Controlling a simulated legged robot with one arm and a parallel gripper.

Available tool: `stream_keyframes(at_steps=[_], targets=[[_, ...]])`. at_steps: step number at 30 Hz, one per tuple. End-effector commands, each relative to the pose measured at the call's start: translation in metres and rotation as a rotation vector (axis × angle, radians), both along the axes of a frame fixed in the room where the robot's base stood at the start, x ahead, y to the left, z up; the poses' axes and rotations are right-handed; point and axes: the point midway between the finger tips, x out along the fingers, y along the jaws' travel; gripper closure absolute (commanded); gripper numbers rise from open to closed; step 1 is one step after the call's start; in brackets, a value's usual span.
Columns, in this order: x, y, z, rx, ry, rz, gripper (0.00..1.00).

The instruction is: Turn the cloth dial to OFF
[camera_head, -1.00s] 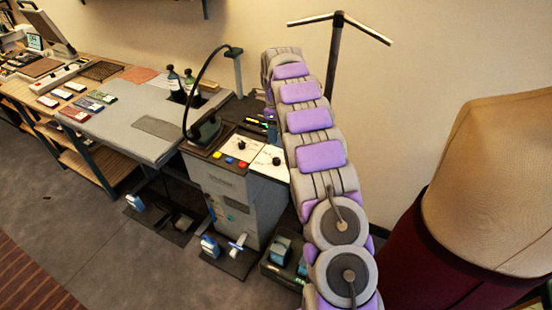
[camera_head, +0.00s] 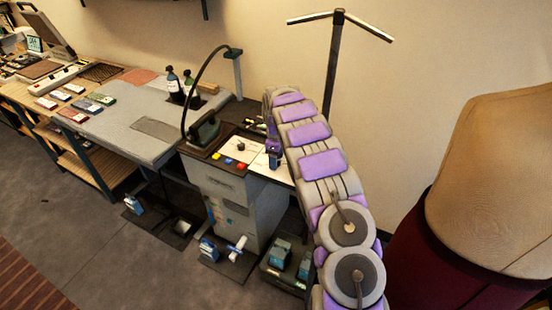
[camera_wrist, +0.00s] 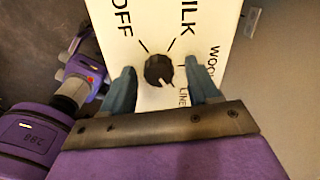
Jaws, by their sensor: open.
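The black cloth dial (camera_wrist: 158,70) sits on a white panel (camera_wrist: 210,25) in the wrist view. The panel's visible lettering reads OFF at upper left, part of SILK at upper right, and parts of WOOL and LINEN at right. The dial's pale mark points to the lower right, towards the LINEN lettering. My gripper (camera_wrist: 160,82) is open, one finger on each side of the dial, with visible gaps. I cannot tell how high the fingertips are above the panel. In the head view my gripper (camera_head: 274,158) is over the right-hand white panel and hides its dial.
A second white panel with a dial (camera_head: 241,147) and coloured buttons lies left of my gripper. An iron (camera_head: 204,131) stands beside it, under a curved hose. The grey pressing board (camera_head: 150,110) holds two bottles. A large tan-and-maroon form (camera_head: 495,180) stands at right.

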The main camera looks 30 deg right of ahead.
Motion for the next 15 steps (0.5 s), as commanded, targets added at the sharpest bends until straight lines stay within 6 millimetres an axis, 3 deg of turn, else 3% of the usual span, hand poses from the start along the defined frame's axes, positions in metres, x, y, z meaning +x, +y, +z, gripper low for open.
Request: stream_keyframes(at_steps=[3,15], targets=[[0.0001,0.0001,0.0003,0.0,0.0,0.0,0.4],[0.0004,0.0,0.0004,-0.001,-0.001,0.001,0.78]])
